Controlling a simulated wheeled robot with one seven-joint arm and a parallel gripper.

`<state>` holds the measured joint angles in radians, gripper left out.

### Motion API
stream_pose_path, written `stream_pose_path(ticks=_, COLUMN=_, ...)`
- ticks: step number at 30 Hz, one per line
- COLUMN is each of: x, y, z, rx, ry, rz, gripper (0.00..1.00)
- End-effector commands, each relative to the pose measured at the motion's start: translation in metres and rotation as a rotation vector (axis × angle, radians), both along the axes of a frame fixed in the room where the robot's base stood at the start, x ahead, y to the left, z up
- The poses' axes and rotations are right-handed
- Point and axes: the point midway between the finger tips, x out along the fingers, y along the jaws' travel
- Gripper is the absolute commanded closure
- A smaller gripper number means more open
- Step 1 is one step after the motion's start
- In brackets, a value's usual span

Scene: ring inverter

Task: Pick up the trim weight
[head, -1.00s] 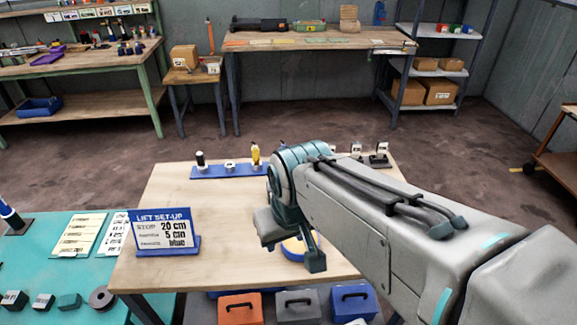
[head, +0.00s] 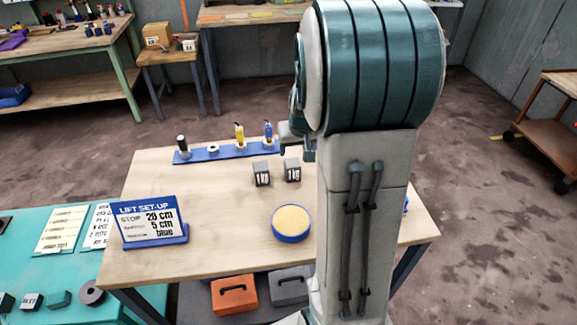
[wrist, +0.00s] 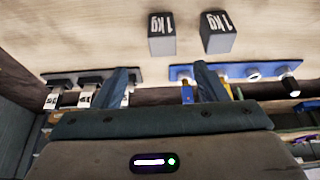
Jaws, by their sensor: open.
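Nothing in view is labelled as a trim weight. Two dark grey blocks marked "1 kg" stand side by side on the wooden table: the left block (head: 261,174) and the right block (head: 292,170). The wrist view, turned over, shows the blocks (wrist: 162,35) and (wrist: 218,33) beyond the fingertips. My gripper (wrist: 165,80) is open, its two fingers apart with nothing between them. It does not touch the blocks. In the head view my arm hides most of it. Small labelled pieces (wrist: 86,97) stand by a dark strip (wrist: 100,76) in the wrist view.
A blue strip (head: 222,153) holds several small parts at the table's far edge. A round blue-rimmed yellow pad (head: 291,222) and a "LIFT SET-UP" sign (head: 150,221) stand on the table (head: 225,235). My arm covers the table's right part. Its middle left is clear.

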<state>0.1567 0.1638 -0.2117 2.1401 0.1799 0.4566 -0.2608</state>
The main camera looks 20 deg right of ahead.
Motion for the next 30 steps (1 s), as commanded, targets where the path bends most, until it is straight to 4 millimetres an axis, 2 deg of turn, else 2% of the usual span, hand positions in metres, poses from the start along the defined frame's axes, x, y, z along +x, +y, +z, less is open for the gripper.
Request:
stream_pose_path(ticks=12, x=0.024, y=-0.007, z=-0.061, rx=0.000, ry=0.004, rz=-0.003, gripper=0.34)
stream_pose_path(ticks=16, x=0.030, y=-0.008, z=-0.073, rx=0.000, ry=0.002, rz=-0.002, gripper=0.34)
stream_pose_path(ticks=23, x=0.034, y=-0.008, z=-0.082, rx=-0.001, ry=0.001, rz=0.000, gripper=0.34)
stream_pose_path(ticks=30, x=0.046, y=-0.007, z=-0.106, rx=0.001, ry=0.005, rz=-0.001, gripper=0.34)
